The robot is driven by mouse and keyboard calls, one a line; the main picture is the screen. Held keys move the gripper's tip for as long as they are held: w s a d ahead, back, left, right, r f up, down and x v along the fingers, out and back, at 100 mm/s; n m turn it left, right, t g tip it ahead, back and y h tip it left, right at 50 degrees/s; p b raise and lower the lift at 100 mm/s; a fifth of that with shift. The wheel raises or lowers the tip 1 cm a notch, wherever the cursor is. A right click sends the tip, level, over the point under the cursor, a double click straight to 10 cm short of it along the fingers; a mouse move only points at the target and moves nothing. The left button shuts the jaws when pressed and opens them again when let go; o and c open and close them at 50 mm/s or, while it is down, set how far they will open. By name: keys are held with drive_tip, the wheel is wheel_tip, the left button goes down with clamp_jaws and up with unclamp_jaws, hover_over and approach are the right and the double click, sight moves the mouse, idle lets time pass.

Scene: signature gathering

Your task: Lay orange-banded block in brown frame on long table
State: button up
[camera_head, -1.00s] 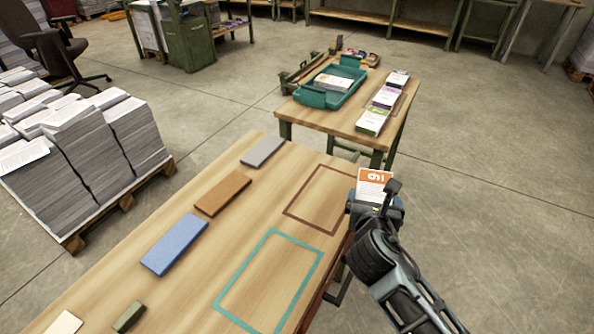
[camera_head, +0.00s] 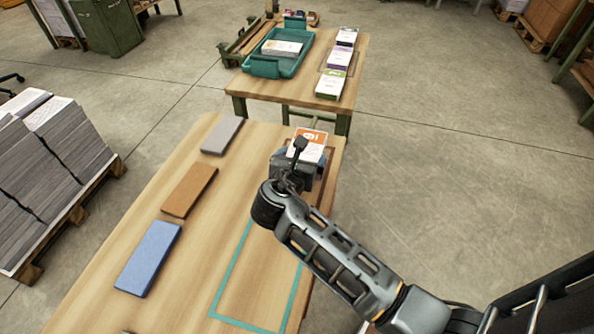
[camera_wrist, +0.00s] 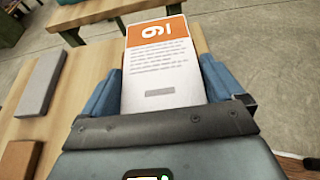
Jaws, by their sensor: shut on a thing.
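The orange-banded block (camera_head: 309,143) is white with printed text and an orange band at its far end. My gripper (camera_head: 297,160) is shut on it, over the far right part of the long table (camera_head: 190,150). In the wrist view the block (camera_wrist: 160,75) sits between the two blue fingers (camera_wrist: 160,90), orange end pointing away. The brown frame (camera_head: 330,180) is an outline on the table, mostly hidden under my gripper and the block; a bit of its right side shows. I cannot tell the block's height above the table.
A teal frame outline (camera_head: 222,275) lies nearer on the table. Grey (camera_head: 222,135), brown (camera_head: 189,190) and blue (camera_head: 148,258) slabs line the left side. A second table (camera_head: 300,95) beyond holds a teal tray (camera_head: 262,67) and several blocks. Paper stacks (camera_head: 50,170) stand left.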

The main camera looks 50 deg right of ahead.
drive_tip(key=shift+w+a+f, duration=0.3)
drive_tip(key=shift+w+f, duration=0.05)
drive_tip(key=shift+w, duration=0.15)
drive_tip(key=shift+f+b, duration=0.3)
drive_tip(key=shift+f, duration=1.65)
drive_tip(key=o, duration=0.8)
drive_tip(key=shift+f, duration=0.1)
drive_tip(key=shift+o, duration=0.2)
drive_tip(key=v, duration=1.2)
